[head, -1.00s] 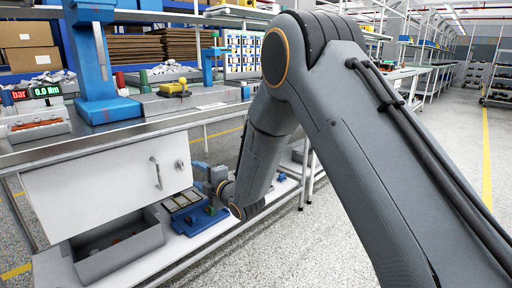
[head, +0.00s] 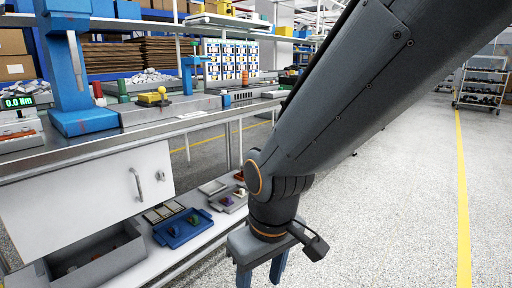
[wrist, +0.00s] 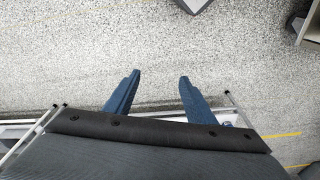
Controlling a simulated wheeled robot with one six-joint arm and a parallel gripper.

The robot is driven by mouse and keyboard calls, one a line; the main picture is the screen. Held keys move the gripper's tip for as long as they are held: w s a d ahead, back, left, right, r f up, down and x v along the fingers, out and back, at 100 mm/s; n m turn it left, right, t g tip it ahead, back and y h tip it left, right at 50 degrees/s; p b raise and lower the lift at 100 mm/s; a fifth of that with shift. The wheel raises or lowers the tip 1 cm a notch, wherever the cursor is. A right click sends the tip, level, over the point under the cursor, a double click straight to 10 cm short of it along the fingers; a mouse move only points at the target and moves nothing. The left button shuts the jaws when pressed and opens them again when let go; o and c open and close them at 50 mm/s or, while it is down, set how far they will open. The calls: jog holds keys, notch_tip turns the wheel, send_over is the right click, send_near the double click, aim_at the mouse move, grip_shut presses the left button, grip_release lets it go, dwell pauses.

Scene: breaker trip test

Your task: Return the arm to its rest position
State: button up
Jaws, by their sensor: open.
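My gripper (head: 262,277) points down in the head view, at the lower end of my arm, in front of the workbench. Its two blue fingers are apart, with nothing seen between them. In the wrist view my gripper (wrist: 156,82) is also open and empty, with the speckled floor behind the fingertips. The lower part of the fingers is cut off by the bottom edge of the head view.
The workbench (head: 140,137) runs along the left. Its lower shelf holds a blue tray (head: 183,232) and a grey bin (head: 95,262). A white cabinet (head: 85,197) hangs under the top. The floor (head: 400,200) at right is clear, with a yellow line (head: 462,190).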

jog(key=s+d+m+g, duration=0.1)
jog(key=s+d+m, duration=0.1)
jog(key=s, duration=0.4)
jog(key=d+r+m+p, duration=0.2)
jog(key=d+r+p, duration=0.6)
jog(key=r+p, duration=0.2)
jog(key=d+r+m+h+p, duration=0.1)
jog(key=d+r+m+p, duration=0.2)
jog(key=d+r+p, duration=0.5)
notch_tip(320, 180, up, 3)
jog(key=p, duration=0.7)
jog(key=shift+d, duration=0.25)
